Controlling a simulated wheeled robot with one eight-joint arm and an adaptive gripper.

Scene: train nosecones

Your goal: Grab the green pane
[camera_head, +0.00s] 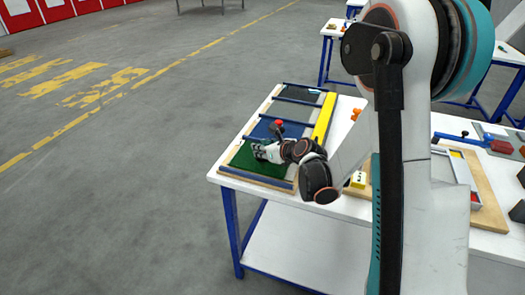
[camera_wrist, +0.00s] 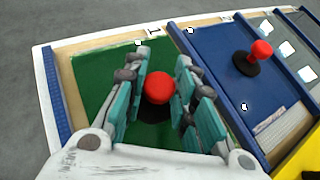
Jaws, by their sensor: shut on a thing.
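The green pane (camera_head: 246,160) lies in the front section of a wooden board on the table; it also fills the left middle of the wrist view (camera_wrist: 96,75). A red knob (camera_wrist: 159,86) on a black base stands on the green pane. My gripper (camera_wrist: 163,75) is over the green pane, with its teal-padded fingers on either side of the red knob, shut on it. In the head view my gripper (camera_head: 262,152) hides part of the pane. The pane appears to lie flat on the board.
A blue pane (camera_wrist: 225,70) with its own red knob (camera_wrist: 262,49) lies beside the green one, past a blue divider strip. Grey panes (camera_head: 298,94) lie farther back. A yellow bar (camera_head: 324,117) runs along the board's right side.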

